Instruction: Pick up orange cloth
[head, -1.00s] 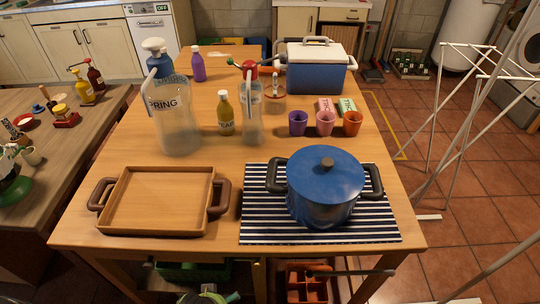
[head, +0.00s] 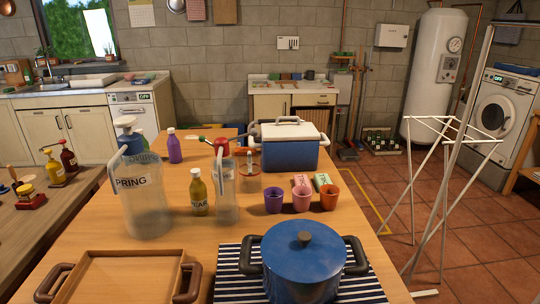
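I cannot make out an orange cloth for certain in the head view. Several small coloured items (head: 286,76) lie on the far counter by the back wall, too small to identify. A pale, flat tan item (head: 214,140) lies towards the far end of the wooden table, partly hidden behind a red object; I cannot tell if it is cloth. Neither of my grippers is in view.
The wooden table (head: 165,228) holds a blue pot (head: 303,268) on a striped mat, a tray (head: 120,280), jugs, bottles, cups and a blue cooler (head: 290,152). A white drying rack (head: 440,128) stands at right. Tiled floor (head: 385,178) is open between them.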

